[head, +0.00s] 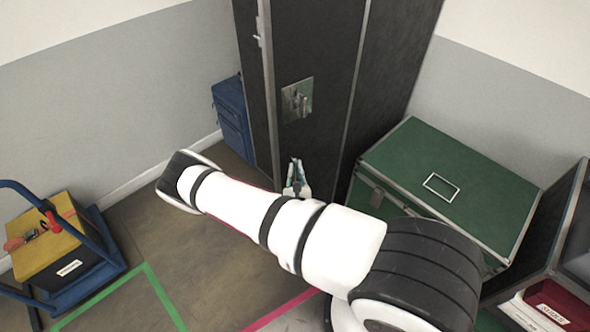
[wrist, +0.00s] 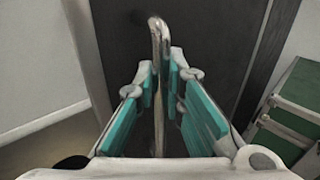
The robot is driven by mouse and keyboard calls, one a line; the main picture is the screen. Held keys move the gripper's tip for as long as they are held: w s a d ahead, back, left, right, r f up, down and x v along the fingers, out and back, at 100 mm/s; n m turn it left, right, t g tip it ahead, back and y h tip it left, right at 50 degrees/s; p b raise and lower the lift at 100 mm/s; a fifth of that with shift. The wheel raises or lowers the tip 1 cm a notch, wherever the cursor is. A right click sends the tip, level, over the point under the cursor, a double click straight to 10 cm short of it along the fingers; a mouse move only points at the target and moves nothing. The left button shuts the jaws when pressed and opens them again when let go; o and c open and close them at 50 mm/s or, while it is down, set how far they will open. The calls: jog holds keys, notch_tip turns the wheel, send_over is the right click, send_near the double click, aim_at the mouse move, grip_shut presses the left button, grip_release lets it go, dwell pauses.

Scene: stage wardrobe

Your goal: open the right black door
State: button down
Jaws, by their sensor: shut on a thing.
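The black door (head: 315,45) is a tall dark panel with metal edging, upright in the head view. A metal latch plate (head: 290,92) is fixed on it, above my gripper (head: 296,165). In the wrist view, my gripper (wrist: 160,80) has its teal-padded fingers on both sides of a bent metal handle (wrist: 158,30), shut on its upright bar. The black door also fills the back of the wrist view (wrist: 205,35). I cannot tell whether the door stands slightly ajar.
A green case (head: 415,160) stands close at the right of the door. A blue suitcase (head: 232,115) stands by the wall at left. A blue cart (head: 95,285) with a yellow-topped box (head: 45,245) is at far left. The floor (head: 190,265) between is clear.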

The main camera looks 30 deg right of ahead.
jog(key=c, duration=1.7)
grip_release()
jog(key=shift+o, duration=0.2)
jog(key=v, duration=1.2)
jog(key=shift+r, duration=0.1)
